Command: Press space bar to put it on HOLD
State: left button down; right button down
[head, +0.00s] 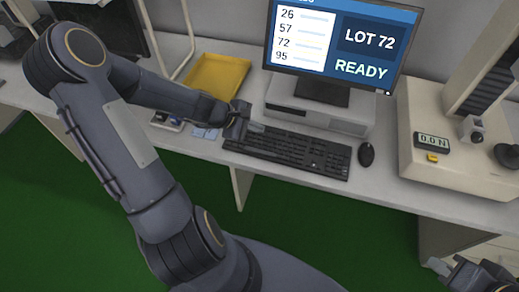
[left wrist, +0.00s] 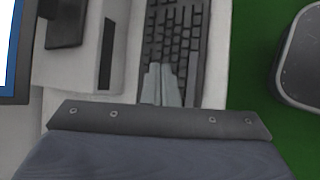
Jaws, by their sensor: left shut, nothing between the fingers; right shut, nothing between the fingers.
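The black keyboard (head: 290,150) lies on the white desk in front of the monitor. In the left wrist view the keyboard (left wrist: 170,30) runs lengthwise, and a long plain key, apparently the space bar (left wrist: 193,68), shows along its right side. My left gripper (head: 258,128) is over the left end of the keyboard, fingers together and empty. Its fingertips (left wrist: 162,68) appear left of the space bar; I cannot tell their height above the keys. The monitor (head: 345,40) reads "LOT 72" and "READY". My right gripper (head: 438,265) is shut and empty at the lower right, away from the keyboard.
A black mouse (head: 366,155) sits right of the keyboard. A computer case (head: 318,118) stands behind it under the monitor. A test machine (head: 455,165) with a "0.0 N" display stands at the right. A yellow tray (head: 217,75) lies at the back left. The floor is green.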

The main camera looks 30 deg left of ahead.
aim_at(257, 152)
pick_arm(q)
notch_tip(257, 152, down, 8)
jog(key=b, duration=0.7)
jog(key=shift+f, duration=0.15)
jog(key=shift+f+b, duration=0.3)
dwell(1.6)
jog(key=shift+f+b, duration=0.35)
jog(key=shift+b, duration=0.2)
jog(key=shift+f+b, duration=0.4)
jog(key=shift+b, duration=0.05)
dwell(0.4)
dwell(0.3)
jog(key=shift+r+p, duration=0.55)
jog(key=shift+r, duration=0.25)
